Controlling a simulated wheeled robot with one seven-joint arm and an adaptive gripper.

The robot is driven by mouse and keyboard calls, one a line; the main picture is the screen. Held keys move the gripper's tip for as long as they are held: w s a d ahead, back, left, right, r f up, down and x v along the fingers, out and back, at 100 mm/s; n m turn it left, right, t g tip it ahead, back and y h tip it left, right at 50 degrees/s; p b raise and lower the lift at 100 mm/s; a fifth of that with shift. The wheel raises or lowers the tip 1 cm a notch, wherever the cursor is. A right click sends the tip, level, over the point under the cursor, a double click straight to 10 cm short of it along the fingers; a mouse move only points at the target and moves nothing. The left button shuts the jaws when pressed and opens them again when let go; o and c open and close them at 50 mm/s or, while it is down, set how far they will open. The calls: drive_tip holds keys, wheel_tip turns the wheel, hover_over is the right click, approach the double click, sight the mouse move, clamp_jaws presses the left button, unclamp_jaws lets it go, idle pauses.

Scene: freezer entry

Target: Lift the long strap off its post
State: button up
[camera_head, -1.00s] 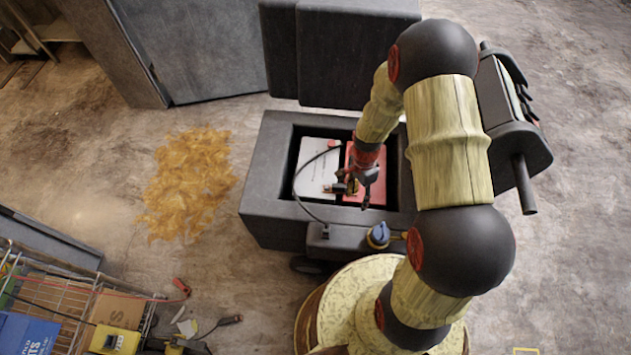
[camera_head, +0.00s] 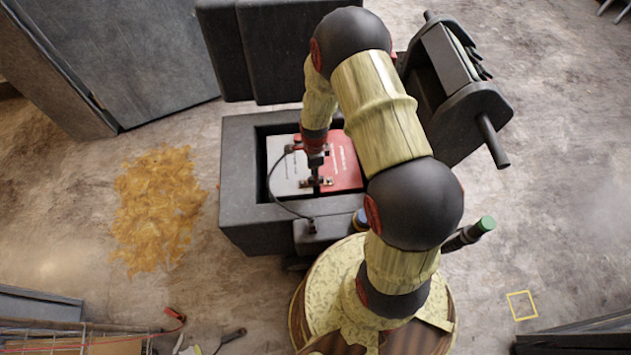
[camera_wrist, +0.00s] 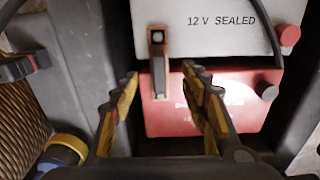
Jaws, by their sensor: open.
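In the wrist view a short copper-brown strap (camera_wrist: 159,75) with a holed metal end bridges from the grey battery (camera_wrist: 220,45), marked "12 V SEALED", down to the red battery (camera_wrist: 165,115). I cannot tell whether this is the long strap, and no post shows clearly at its end. My gripper (camera_wrist: 165,76) is open and empty, its yellow-and-black fingers either side of the strap's lower end and apart from it. In the head view my gripper (camera_head: 317,188) is over the seam between the batteries and hides part of the strap.
The batteries sit inside a dark-walled box (camera_head: 237,190). A black cable (camera_head: 271,185) arcs from the grey battery over the box's front wall. A red-capped post (camera_wrist: 289,36) stands at the grey battery's right. A blue-and-yellow plug (camera_wrist: 62,155) is at lower left.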

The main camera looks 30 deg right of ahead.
sight(323, 181)
drive_tip(key=f+b, duration=0.1)
drive_tip(key=f, duration=0.1)
drive_tip(key=f+b, duration=0.1)
drive_tip(key=f, duration=0.1)
drive_tip(key=shift+s+d+f, duration=0.15)
drive_tip(key=shift+s, duration=0.05)
drive_tip(key=shift+w+f, duration=0.1)
drive_tip(key=shift+f, duration=0.4)
drive_tip(key=shift+r, duration=0.1)
drive_tip(key=c, duration=1.1)
clamp_jaws()
